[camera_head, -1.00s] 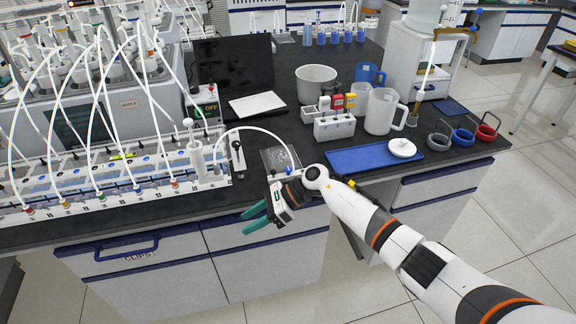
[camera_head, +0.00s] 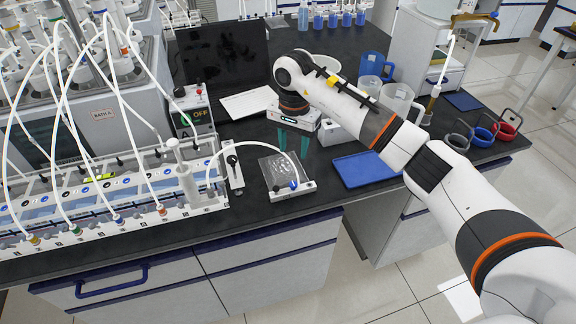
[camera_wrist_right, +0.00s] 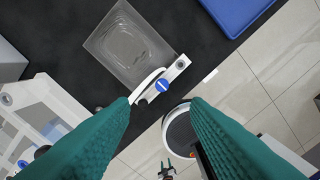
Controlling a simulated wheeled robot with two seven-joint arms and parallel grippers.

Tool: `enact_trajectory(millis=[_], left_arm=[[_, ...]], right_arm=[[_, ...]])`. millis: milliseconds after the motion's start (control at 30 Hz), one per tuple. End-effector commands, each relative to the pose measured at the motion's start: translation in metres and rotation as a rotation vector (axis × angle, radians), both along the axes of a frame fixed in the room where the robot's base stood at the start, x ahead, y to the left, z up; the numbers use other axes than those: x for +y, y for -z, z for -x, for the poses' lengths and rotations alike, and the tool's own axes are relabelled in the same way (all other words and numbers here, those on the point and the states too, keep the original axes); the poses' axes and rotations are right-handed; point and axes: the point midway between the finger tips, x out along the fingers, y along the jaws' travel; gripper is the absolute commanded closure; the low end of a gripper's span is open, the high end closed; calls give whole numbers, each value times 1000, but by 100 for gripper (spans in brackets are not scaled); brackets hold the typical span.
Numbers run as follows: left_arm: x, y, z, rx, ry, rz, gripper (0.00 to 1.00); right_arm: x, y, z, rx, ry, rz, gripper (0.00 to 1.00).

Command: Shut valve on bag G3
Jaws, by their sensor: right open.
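A clear flat gas bag (camera_head: 275,170) lies at the bench's front edge with a white holder strip along its front side. A small blue valve knob (camera_head: 293,185) sits on that strip, and a thin white tube arches to it. I cannot read a G3 label. The fingers (camera_wrist_right: 160,120) frame the lower wrist view, apart from the valve. My left gripper is not seen.
A white tube rack (camera_head: 110,205) stands left of the bag. A blue tray (camera_head: 362,172) lies to its right. A white block (camera_head: 335,132), a pot and jugs stand behind, partly covered by my right arm.

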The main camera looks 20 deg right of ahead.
Motion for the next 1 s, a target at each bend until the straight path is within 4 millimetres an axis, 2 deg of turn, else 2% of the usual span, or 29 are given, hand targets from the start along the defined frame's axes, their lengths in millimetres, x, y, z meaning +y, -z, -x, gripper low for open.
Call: enact_trajectory(millis=[167, 400, 567, 700, 800, 1000], left_arm=[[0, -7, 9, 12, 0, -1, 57], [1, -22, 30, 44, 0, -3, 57], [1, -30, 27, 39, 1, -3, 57], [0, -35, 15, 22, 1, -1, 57], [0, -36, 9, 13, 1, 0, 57], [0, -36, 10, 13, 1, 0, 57]], right_arm=[[0, 14, 1, 5, 0, 2, 57], [1, 61, 2, 7, 1, -1, 57], [1, 91, 2, 6, 1, -1, 57], [0, 109, 1, 3, 1, 1, 57], [1, 116, 1, 2, 0, -1, 57], [0, 120, 1, 1, 0, 1, 57]])
